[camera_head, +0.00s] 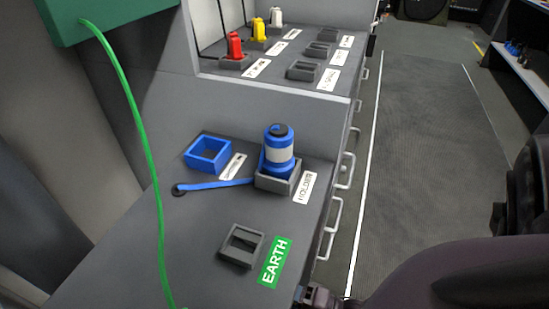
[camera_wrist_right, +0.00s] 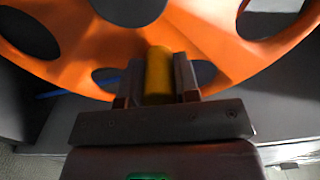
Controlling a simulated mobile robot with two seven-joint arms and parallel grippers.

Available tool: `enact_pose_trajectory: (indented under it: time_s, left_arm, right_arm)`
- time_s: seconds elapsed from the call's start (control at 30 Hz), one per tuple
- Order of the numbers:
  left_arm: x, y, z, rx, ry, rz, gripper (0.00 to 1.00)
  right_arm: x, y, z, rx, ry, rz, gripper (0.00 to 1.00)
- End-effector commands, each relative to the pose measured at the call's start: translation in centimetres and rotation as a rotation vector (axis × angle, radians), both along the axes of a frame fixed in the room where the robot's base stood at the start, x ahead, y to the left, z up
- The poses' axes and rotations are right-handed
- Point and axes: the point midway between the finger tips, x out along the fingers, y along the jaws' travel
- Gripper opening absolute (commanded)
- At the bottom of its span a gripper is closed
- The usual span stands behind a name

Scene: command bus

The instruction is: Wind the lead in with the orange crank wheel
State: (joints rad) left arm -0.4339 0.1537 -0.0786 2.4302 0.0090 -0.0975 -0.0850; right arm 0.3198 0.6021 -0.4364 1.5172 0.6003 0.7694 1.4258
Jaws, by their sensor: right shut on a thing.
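The orange crank wheel (camera_wrist_right: 215,40) fills the upper part of the right wrist view, close up, with round openings and a dark hub. My right gripper (camera_wrist_right: 158,82) is shut on its yellow handle (camera_wrist_right: 159,70), one finger on each side. The wheel does not show in the head view. There a green lead (camera_head: 152,150) hangs from a green box (camera_head: 100,12) and runs down past the bottom edge. A short blue lead (camera_head: 215,185) runs from a dark hole in the counter to the blue plug (camera_head: 279,150) standing in its holder. My left gripper is not in view.
A blue empty socket (camera_head: 208,153) and a grey EARTH socket (camera_head: 241,245) sit on the lower counter. Red (camera_head: 235,46), yellow (camera_head: 259,30) and white (camera_head: 276,16) plugs stand on the higher shelf. Drawer handles line the counter's right side. The aisle floor (camera_head: 430,130) is clear.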

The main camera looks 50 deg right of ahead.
Motion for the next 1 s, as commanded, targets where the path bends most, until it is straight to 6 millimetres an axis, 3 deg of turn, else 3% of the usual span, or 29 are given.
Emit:
enact_pose_trajectory:
  time_s: [0.03, 0.5, 1.0]
  left_arm:
    - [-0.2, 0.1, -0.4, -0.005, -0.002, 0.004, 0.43]
    - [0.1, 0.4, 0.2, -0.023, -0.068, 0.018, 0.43]
    - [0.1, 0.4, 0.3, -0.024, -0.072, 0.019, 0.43]
  right_arm:
    - [-0.3, 0.0, -0.9, 0.038, 0.025, 0.002, 0.00]
    - [-0.3, 0.6, -2.9, 0.397, 0.148, 0.002, 0.00]
    - [-0.5, 1.1, -3.7, 0.544, 0.199, 0.002, 0.00]
